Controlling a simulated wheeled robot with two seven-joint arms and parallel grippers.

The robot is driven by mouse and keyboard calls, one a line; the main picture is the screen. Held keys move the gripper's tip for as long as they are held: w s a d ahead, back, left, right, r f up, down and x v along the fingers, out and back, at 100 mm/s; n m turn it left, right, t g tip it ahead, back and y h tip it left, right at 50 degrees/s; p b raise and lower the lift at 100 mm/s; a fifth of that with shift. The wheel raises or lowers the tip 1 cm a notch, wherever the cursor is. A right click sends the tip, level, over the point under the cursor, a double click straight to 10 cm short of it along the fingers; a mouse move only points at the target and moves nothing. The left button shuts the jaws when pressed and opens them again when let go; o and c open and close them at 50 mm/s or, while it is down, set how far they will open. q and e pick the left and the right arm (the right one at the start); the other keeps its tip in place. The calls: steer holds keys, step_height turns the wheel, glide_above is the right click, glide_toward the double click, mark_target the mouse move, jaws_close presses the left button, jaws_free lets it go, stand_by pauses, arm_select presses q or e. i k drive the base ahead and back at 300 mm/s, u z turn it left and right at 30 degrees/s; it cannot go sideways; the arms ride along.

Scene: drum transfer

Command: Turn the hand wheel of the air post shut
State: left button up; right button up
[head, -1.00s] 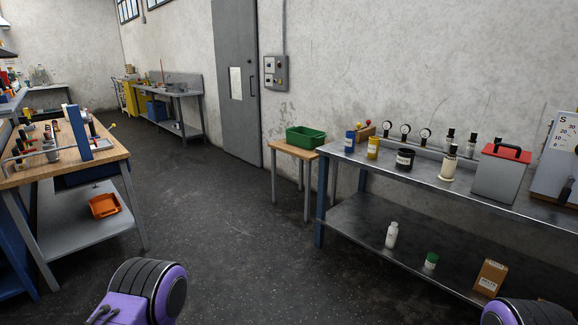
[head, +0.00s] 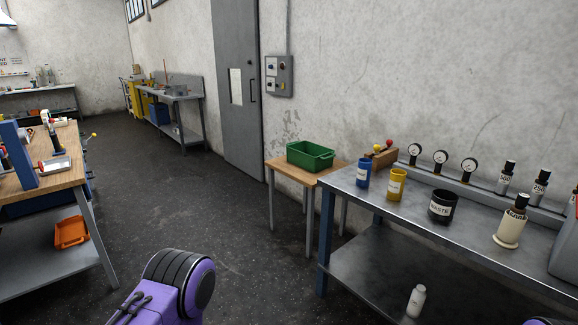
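I cannot make out an air post or its hand wheel in the head view. Neither gripper is in view. A purple and black part of my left arm shows at the bottom, left of centre, and a small dark part of my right arm shows at the bottom right edge.
A metal bench (head: 400,213) with gauges (head: 441,157), jars and bottles stands at right. Beside it is a small wooden table (head: 291,171) with a green bin (head: 310,155). A workbench (head: 72,185) stands at left. Dark floor (head: 195,195) between them is clear toward the grey door (head: 236,90).

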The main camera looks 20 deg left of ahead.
mark_target(41, 166)
steer(key=u, duration=0.35)
steer(key=i, duration=0.9)
steer(key=u, duration=1.4)
steer(key=i, duration=0.8)
steer(key=z, duration=0.5)
steer(key=i, duration=4.4)
steer(key=u, duration=3.6)
